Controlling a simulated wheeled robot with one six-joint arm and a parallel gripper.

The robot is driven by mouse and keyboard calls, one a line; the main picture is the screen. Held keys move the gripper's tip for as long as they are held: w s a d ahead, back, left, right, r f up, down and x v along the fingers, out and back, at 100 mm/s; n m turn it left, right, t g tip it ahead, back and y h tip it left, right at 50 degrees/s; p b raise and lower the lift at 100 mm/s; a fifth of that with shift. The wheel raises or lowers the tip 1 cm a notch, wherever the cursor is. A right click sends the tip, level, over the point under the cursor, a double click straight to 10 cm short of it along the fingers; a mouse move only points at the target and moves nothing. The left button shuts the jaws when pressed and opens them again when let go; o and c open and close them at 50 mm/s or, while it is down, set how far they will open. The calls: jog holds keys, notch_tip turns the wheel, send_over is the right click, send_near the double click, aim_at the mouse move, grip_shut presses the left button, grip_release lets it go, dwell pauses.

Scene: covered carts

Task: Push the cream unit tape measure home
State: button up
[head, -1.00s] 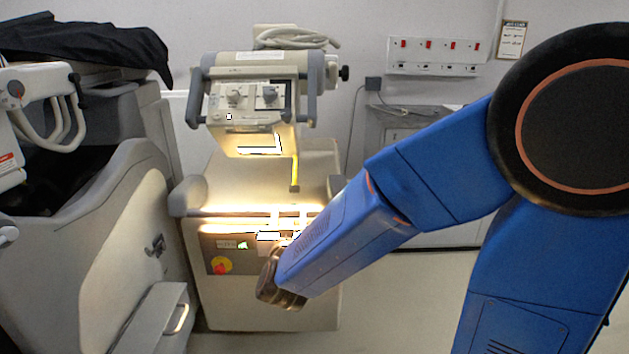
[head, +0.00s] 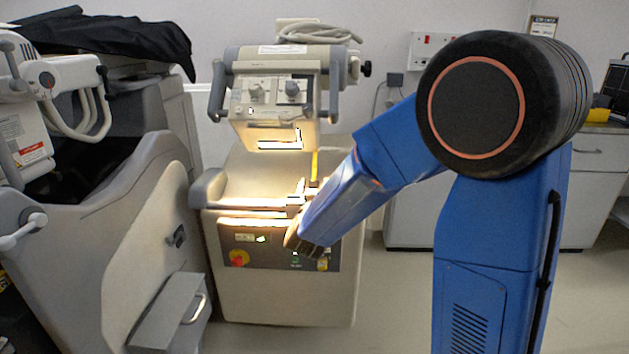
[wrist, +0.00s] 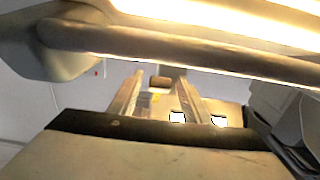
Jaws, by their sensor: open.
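The cream unit (head: 284,262) stands in the middle of the head view with its lit lamp head (head: 272,108) above. A yellow tape measure strip (head: 314,166) hangs below the right side of that head. My gripper (head: 300,194) is just below the strip's lower end, partly hidden by my blue arm. In the wrist view, my gripper's two fingers (wrist: 160,92) stand apart, with a small yellow patch (wrist: 155,98) between them that may be the tape. I cannot tell whether they touch it.
The cream unit's handle bar (head: 215,192) runs close by my gripper. A bright bar (wrist: 200,45) crosses the top of the wrist view. A grey machine (head: 110,225) with a black cover (head: 110,42) stands at the left. The floor (head: 395,300) right of the unit is clear.

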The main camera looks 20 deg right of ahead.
jog(key=shift+x, duration=2.2)
